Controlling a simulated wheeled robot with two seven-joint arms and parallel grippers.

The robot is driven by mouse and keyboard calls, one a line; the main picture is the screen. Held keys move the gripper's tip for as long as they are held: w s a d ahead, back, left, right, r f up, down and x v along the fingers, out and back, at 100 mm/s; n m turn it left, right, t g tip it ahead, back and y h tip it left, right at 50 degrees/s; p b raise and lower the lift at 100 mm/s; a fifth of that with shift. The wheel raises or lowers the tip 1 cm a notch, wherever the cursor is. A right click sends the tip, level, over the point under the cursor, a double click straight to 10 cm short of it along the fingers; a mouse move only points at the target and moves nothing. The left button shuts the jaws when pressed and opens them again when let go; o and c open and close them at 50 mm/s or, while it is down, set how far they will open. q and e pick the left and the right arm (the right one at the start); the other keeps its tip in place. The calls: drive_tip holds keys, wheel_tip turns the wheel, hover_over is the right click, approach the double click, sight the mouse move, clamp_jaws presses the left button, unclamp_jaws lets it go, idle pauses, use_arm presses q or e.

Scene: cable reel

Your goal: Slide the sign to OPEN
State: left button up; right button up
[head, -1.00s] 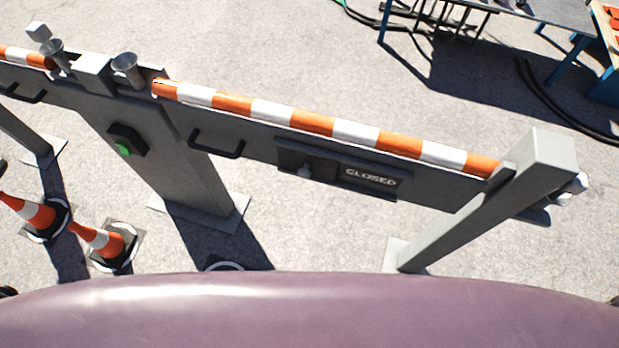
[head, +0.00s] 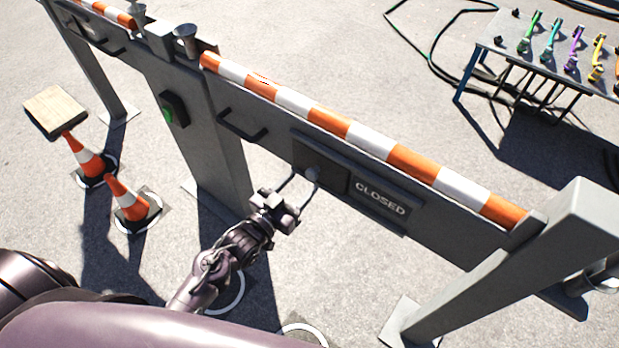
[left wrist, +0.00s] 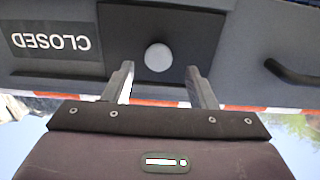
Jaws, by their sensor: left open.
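The sign (head: 381,197) on the grey barrier board reads CLOSED; in the left wrist view the same word (left wrist: 50,42) appears upside down. Beside it is a dark sliding plate (head: 327,160) with a round grey knob (head: 312,174). The knob also shows in the left wrist view (left wrist: 158,57). My left gripper (head: 301,182) is open in front of the plate, its two fingers on either side of the knob. In the left wrist view the knob lies between and just beyond the fingertips, with no contact visible. My right gripper is out of view.
A black handle (head: 242,127) sticks out left of the plate. A grey post (head: 510,255) stands at the right. Orange and white cones (head: 128,200) stand at the left. A table (head: 545,62) with coloured tools is at the back right.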

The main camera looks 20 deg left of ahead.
sight(310, 176)
use_arm(q)
drive_tip(key=shift+x, duration=1.95)
drive_tip(key=shift+s+d, duration=0.1)
clamp_jaws()
